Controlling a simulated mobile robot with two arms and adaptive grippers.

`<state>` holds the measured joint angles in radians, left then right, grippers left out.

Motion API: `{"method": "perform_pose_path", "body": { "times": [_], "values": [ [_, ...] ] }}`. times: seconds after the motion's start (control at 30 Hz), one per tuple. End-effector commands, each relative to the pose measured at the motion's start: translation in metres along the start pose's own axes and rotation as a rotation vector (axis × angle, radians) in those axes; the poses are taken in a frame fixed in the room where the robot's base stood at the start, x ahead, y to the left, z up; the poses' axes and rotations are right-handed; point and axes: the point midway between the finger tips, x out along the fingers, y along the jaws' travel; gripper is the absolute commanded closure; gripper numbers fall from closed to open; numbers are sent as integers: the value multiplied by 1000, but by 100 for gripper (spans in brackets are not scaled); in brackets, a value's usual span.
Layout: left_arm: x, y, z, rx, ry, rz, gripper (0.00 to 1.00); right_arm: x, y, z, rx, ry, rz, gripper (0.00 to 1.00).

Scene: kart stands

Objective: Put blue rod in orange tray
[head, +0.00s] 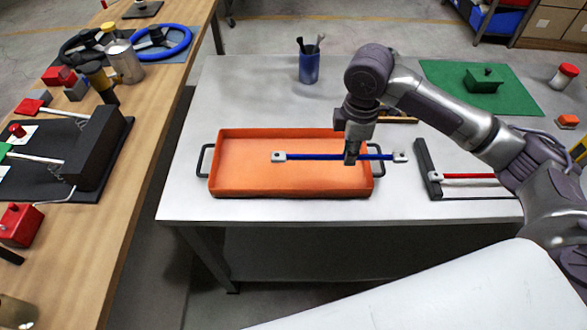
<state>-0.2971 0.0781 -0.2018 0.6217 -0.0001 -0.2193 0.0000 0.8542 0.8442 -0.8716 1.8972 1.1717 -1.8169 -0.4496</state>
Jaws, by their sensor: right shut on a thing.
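The orange tray (238,178) with dark side handles sits on the grey table. The blue rod (315,157) with white end pieces is level and runs left to right over the tray's right half. Its right end reaches past the tray's right wall. My right gripper (351,157) points down and is shut on the rod right of its middle. The rod seems held above the tray floor, but I cannot tell how high. My left gripper is not in view.
A red rod (468,176) lies in a dark stand to the right. A blue cup (309,68) with tools and a green mat (510,92) are behind. A wooden bench (150,140) with kart parts stands left, across a gap.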

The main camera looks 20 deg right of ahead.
Motion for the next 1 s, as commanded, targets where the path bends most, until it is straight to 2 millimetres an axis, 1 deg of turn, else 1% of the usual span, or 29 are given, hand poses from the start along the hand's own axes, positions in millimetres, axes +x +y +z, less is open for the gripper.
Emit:
{"method": "perform_pose_path", "body": {
  "times": [0.07, 0.3, 0.4, 0.5, 0.67, 0.9, 1.0],
  "values": [
    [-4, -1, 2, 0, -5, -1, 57, 6, 1, -15, -7, 4, -2, 100],
    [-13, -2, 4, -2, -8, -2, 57, 38, 8, -70, -7, 4, -2, 100],
    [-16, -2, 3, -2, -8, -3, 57, 50, 10, -89, -5, 3, -2, 100],
    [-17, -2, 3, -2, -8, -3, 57, 59, 13, -102, -3, 2, -1, 100],
    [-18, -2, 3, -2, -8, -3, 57, 68, 14, -110, -2, 1, 0, 100],
    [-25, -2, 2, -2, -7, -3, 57, 100, 13, -110, -2, 0, 0, 100],
    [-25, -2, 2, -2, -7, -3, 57, 105, 14, -109, -2, 1, 2, 100]
  ]
}}
